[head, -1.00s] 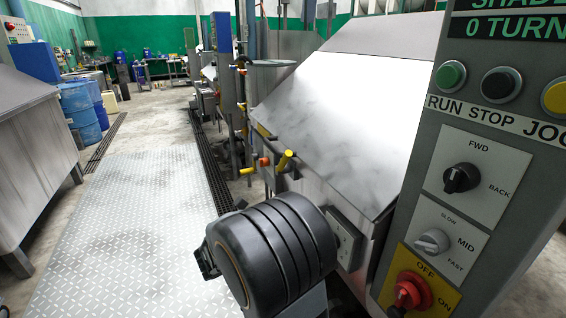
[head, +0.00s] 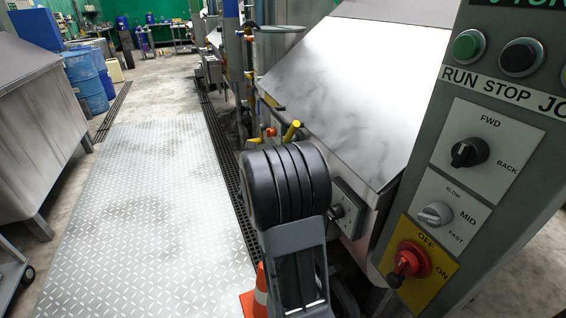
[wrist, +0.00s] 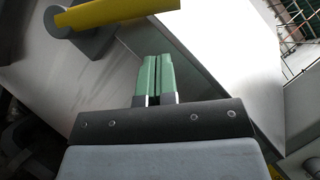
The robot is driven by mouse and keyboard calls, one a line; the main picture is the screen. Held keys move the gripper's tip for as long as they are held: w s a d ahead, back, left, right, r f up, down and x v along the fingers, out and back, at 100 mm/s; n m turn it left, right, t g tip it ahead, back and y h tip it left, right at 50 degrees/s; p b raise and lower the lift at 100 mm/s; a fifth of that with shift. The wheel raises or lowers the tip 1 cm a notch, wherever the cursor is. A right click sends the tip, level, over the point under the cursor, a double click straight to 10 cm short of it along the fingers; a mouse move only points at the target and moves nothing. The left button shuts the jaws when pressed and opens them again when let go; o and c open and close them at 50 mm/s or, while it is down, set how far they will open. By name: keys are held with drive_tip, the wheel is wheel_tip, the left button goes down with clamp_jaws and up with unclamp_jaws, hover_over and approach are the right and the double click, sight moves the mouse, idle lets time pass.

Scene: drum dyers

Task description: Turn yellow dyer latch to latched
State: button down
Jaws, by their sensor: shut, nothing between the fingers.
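The yellow dyer latch is a yellow cylindrical handle (head: 291,131) on the near left edge of the steel dyer (head: 350,90) in the head view. In the wrist view the yellow handle (wrist: 112,12) lies at the upper left on a grey mount, pointing up and right. My gripper (wrist: 158,58) shows two green fingers, shut together and empty. In the picture they are below and right of the handle, apart from it, in front of the steel panel. In the head view my gripper is hidden behind my black arm joint.
A control panel (head: 470,170) with knobs and a red switch (head: 408,262) stands close on the right. An orange cone (head: 256,290) is beside my arm. A steel tank (head: 40,130) and blue drums (head: 88,90) stand at left. The tread-plate floor (head: 150,190) between is clear.

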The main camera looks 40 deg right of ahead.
sight(294, 131)
drive_tip(key=shift+w+d+r, duration=0.45)
drive_tip(key=shift+w+r, duration=0.15)
drive_tip(key=shift+w, duration=0.05)
drive_tip(key=shift+w+d+r, duration=0.4)
drive_tip(key=shift+w+r, duration=0.15)
drive_tip(key=shift+w, duration=0.1)
drive_tip(key=r+n+p, duration=0.1)
drive_tip(key=p, duration=0.2)
drive_tip(key=shift+w+r, duration=0.1)
drive_tip(key=shift+w, duration=0.1)
drive_tip(key=shift+w+d+r+n+t+y+p, duration=0.2)
drive_tip(key=shift+n+t+y+p, duration=0.2)
drive_tip(key=shift+p, duration=0.55)
drive_tip(key=shift+f, duration=0.25)
drive_tip(key=shift+a, duration=0.1)
